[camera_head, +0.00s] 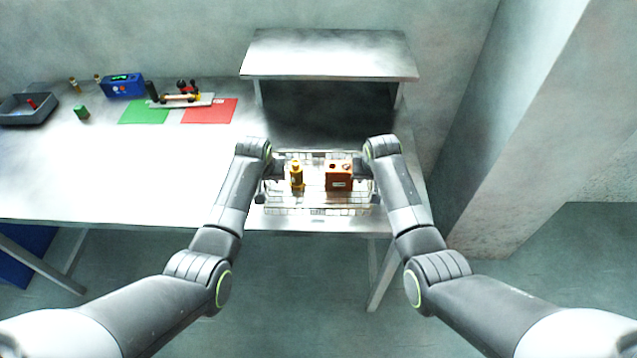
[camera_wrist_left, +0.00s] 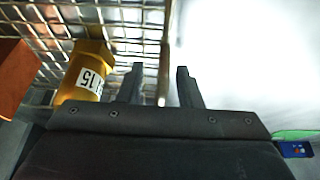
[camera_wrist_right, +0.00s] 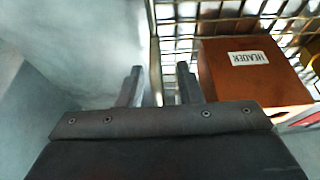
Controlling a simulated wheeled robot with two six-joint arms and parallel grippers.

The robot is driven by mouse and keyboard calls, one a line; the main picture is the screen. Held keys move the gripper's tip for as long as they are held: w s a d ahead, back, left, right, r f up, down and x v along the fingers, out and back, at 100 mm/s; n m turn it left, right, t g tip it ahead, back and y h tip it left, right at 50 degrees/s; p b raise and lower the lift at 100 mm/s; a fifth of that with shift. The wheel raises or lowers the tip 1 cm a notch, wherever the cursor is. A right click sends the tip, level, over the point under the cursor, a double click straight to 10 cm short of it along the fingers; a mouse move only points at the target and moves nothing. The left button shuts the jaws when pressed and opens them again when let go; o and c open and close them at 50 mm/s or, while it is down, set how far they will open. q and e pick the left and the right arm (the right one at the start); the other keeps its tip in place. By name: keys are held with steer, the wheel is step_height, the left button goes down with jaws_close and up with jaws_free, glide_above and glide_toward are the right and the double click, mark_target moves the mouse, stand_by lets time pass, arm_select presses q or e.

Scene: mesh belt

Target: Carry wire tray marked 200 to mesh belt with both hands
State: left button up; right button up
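A wire tray (camera_head: 318,209) sits at the front right of the metal table; no 200 mark is readable on it. It holds a brass fitting (camera_head: 296,176) with a label ending in 15 and a brown block (camera_head: 339,178) labelled HEADER. My left gripper (camera_wrist_left: 160,84) is open, with the tray's side rim (camera_wrist_left: 165,60) between its fingers. My right gripper (camera_wrist_right: 158,85) is open, with the opposite rim (camera_wrist_right: 154,50) between its fingers. Clear gaps show between the fingers. A dark surface (camera_head: 320,125), possibly the mesh belt, lies behind the tray.
A metal hood (camera_head: 330,55) stands over the dark surface on legs. Green (camera_head: 143,111) and red (camera_head: 209,111) mats, a blue device (camera_head: 123,87) and a grey bin (camera_head: 28,110) are further left. A wall pillar (camera_head: 530,130) rises at the right. The table's left middle is clear.

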arm_select(q)
steer(key=shift+w+f, duration=0.15)
steer(key=shift+f, duration=0.2)
arm_select(e)
steer(key=shift+w+f, duration=0.15)
steer(key=shift+f, duration=0.2)
arm_select(q)
jaws_close()
arm_select(e)
jaws_close()
arm_select(q)
steer(key=shift+r, duration=0.1)
